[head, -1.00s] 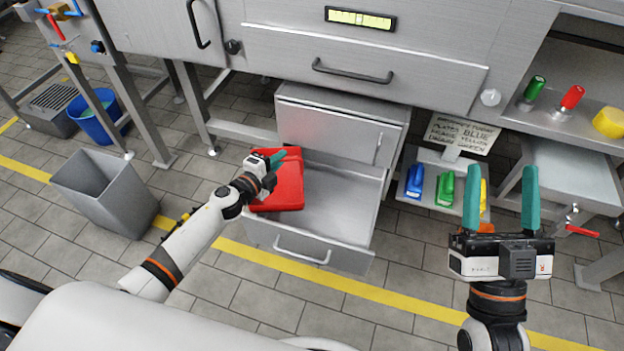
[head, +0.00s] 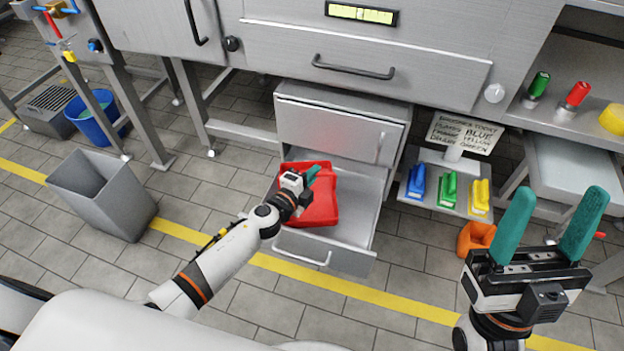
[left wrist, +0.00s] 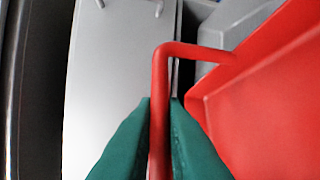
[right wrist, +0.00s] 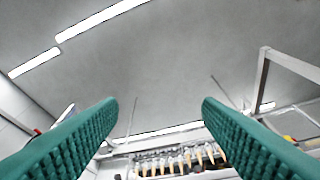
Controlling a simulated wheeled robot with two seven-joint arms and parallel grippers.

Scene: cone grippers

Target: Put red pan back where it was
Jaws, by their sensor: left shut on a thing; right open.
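The red pan (head: 322,207) is over or in the open lower drawer (head: 352,226) of the grey cabinet, towards the drawer's left side. I cannot tell whether it rests on the drawer floor. My left gripper (head: 311,176) is at the pan's upper part. In the left wrist view my left fingers (left wrist: 160,140) are shut on the pan's red bent-rod handle (left wrist: 160,85), and the pan's red wall (left wrist: 265,110) fills the right side. My right gripper (head: 556,232) is open and empty at the right, fingers pointing up, clear of everything.
A grey bin (head: 105,195) stands on the floor at left, and a blue bucket (head: 95,118) behind it. Right of the drawer, a low shelf holds blue, green and yellow brushes (head: 447,188). An orange container (head: 476,238) is near my right gripper.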

